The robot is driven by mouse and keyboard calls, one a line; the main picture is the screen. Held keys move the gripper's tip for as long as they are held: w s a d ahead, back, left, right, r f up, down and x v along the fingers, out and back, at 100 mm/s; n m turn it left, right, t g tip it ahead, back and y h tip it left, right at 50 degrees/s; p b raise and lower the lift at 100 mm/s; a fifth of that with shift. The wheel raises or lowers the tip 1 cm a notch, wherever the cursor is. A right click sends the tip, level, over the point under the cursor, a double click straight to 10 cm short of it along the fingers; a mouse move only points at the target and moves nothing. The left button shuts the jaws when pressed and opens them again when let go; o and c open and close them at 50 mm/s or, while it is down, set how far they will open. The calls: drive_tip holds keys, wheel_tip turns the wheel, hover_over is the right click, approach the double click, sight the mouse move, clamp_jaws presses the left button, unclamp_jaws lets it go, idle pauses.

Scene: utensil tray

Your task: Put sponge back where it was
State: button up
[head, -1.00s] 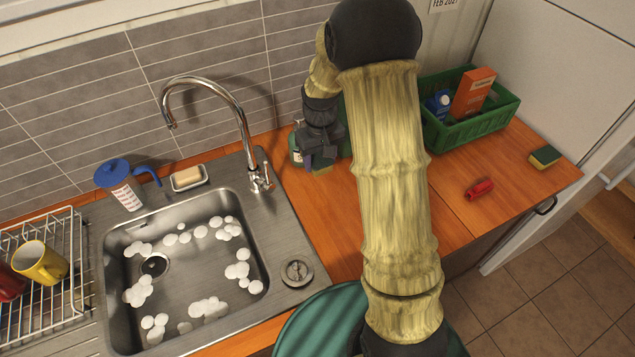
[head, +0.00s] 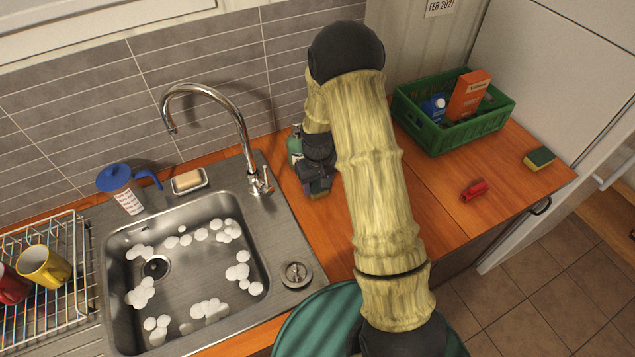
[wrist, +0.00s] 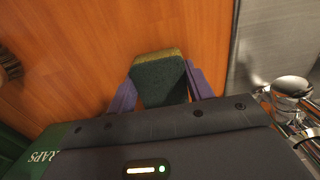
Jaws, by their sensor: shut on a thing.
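My gripper (head: 317,187) is over the wooden counter just right of the sink. In the wrist view its two purple fingers (wrist: 163,90) are closed on the sides of a sponge (wrist: 159,80) with a dark green face and a yellowish edge. In the head view the held sponge is mostly hidden by the gripper. I cannot tell whether it touches the counter. A second green and yellow sponge (head: 540,158) lies at the counter's far right, well away from my gripper.
A green bottle (head: 295,148) stands just behind my gripper. The sink (head: 262,235) and chrome tap (head: 262,180) are to the left, with a soap dish (head: 190,188) behind. A green crate (head: 460,138) and red object (head: 474,190) are right. Counter between them is partly hidden by my arm.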

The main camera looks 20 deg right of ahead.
sight(318, 185)
drive_tip(key=shift+f, duration=0.15)
drive_tip(key=o, duration=1)
wheel_tip(318, 185, up, 12)
drive_tip(key=b, duration=0.2)
drive_tip(key=shift+b, duration=0.4)
drive_tip(key=shift+s+r, duration=0.1)
drive_tip(key=shift+r, duration=0.1)
